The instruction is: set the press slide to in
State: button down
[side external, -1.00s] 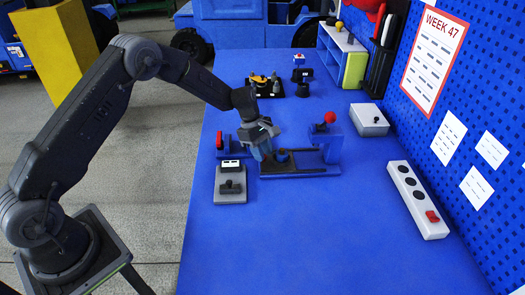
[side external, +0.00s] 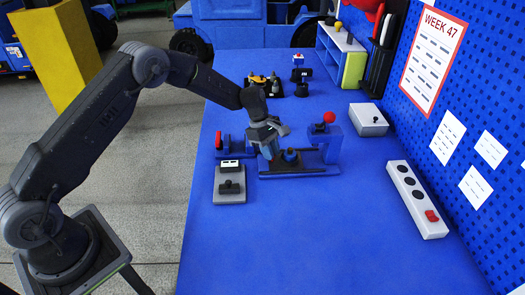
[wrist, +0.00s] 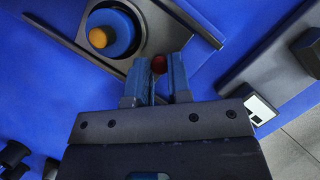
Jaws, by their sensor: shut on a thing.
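The press fixture has a dark base with rails (side external: 300,174) and a blue post (side external: 332,145) topped by a red ball (side external: 330,117). A dark press slide (wrist: 172,28) sits between the rails and carries a blue round part with an orange centre (wrist: 108,35); that part also shows in the side view (side external: 291,156). My gripper (side external: 272,155) points down at the slide's left end. In the wrist view my gripper (wrist: 157,78) is shut on a small red-tipped handle (wrist: 158,64) beside the slide plate. The handle's lower part is hidden by the fingers.
A grey switch box (side external: 230,186) stands close at the left front, with a red-faced blue fixture (side external: 219,141) behind it. A grey box (side external: 369,120) and a power strip (side external: 418,200) lie right. The front table is clear.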

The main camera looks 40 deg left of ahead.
aim_at(285, 152)
jog(key=shift+w+d, duration=1.55)
jog(key=c, duration=1.3)
grip_release()
jog(key=shift+c, duration=0.2)
jog(key=v, duration=1.4)
jog(key=shift+o, duration=0.4)
jog(key=shift+a+f, duration=0.1)
